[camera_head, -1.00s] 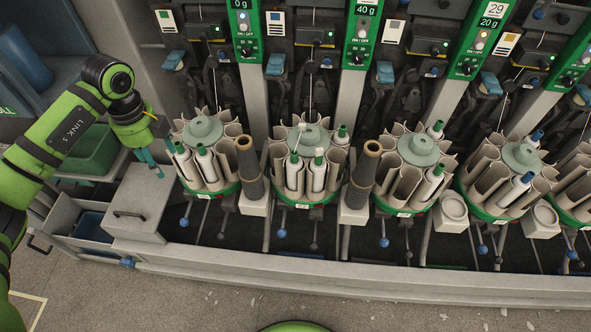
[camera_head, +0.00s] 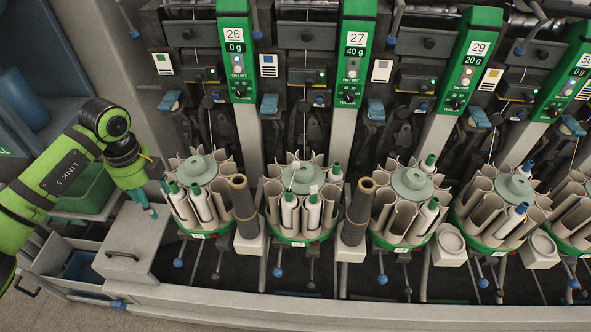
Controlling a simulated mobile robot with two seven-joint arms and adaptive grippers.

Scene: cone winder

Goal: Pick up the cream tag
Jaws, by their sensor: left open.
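Several small pale tags with coloured squares sit on the dark machine front, one beside each winding unit. Another (camera_head: 382,70) looks whitish, and one farther right (camera_head: 490,79) looks cream with a yellowish square. I cannot tell for sure which is the cream tag. My left gripper (camera_head: 158,198) is open and empty, teal fingers pointing down, beside the leftmost bobbin carousel and well below and left of the tags. My right gripper is not in view.
Round carousels with beige pockets and white bobbins (camera_head: 201,203) line the machine. Dark cones (camera_head: 245,206) stand between them. Green unit panels (camera_head: 354,50) rise above. A grey box (camera_head: 122,256) and a green bin (camera_head: 87,188) are at the left.

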